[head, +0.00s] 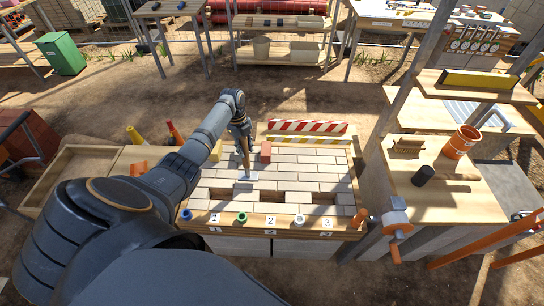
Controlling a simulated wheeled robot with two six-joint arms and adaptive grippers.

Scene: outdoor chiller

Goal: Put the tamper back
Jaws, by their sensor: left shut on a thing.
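My left gripper (241,130) is shut on the tamper (246,160), near the top of its wooden handle. The tamper stands roughly upright over the paved board (290,170), with its flat grey plate low over the pale bricks, just behind the gaps in the paving. I cannot tell whether the plate touches the bricks. Three brown gaps show near the board's front, above the labels 1, 2 and 3. No empty rest for the tamper can be made out clearly. My right gripper is not in view.
A red-and-white striped bar (308,127) lies at the back. Small blue, green and white pieces line the front edge. An orange pot (460,142) and a black cylinder (423,175) stand right.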

